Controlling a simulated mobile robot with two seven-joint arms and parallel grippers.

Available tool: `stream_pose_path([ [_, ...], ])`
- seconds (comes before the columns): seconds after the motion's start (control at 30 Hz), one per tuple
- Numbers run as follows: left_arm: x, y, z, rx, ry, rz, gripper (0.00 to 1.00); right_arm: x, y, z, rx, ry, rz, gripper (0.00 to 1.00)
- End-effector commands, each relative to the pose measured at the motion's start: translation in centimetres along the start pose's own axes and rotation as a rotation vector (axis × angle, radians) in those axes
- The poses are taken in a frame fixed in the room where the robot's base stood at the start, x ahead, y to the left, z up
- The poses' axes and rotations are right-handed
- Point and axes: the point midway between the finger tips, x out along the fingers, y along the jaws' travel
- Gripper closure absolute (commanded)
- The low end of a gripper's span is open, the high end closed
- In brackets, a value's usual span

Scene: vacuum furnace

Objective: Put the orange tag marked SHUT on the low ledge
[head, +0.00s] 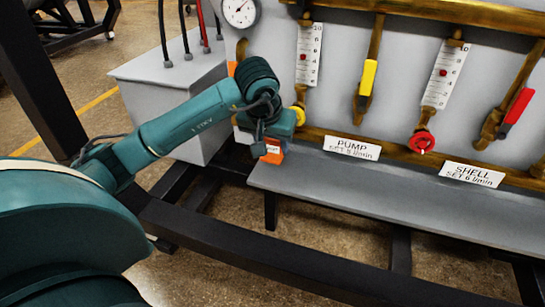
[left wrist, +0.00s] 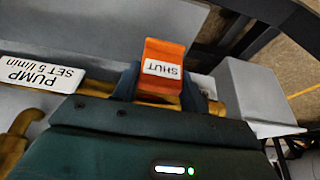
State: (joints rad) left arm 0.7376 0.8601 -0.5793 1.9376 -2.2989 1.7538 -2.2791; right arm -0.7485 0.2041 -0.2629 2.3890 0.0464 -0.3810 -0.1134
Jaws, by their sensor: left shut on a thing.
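The orange tag marked SHUT (left wrist: 164,58) is held between the two fingers of my left gripper (left wrist: 160,84) in the left wrist view. Its white label reads upside down there. In the head view the tag (head: 272,153) shows just below my left gripper (head: 270,138), partly hidden by it. The low ledge (head: 385,207) is the long grey shelf below the panel. The tag is near the ledge's left end; I cannot tell whether it touches it. My right gripper is not in view.
Above the ledge are the PUMP label (head: 352,148), the SHELL label (head: 472,175), a yellow-handled valve (head: 367,78) and a red-handled valve (head: 517,107). A grey box (head: 160,95) stands at left. The ledge's middle and right are bare.

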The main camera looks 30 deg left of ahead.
Motion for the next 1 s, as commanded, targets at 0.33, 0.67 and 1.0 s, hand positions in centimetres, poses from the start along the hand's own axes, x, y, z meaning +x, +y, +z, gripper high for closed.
stream_pose_path([
  [0.33,3.9,0.0,1.7,-0.003,-0.002,0.001,0.79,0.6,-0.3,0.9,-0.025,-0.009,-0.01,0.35],
  [0.67,4.4,0.0,1.4,-0.001,0.003,0.0,0.79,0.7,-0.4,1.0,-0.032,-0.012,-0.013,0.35],
  [1.0,4.7,0.0,1.5,-0.001,0.002,0.0,0.42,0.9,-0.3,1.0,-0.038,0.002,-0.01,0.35],
])
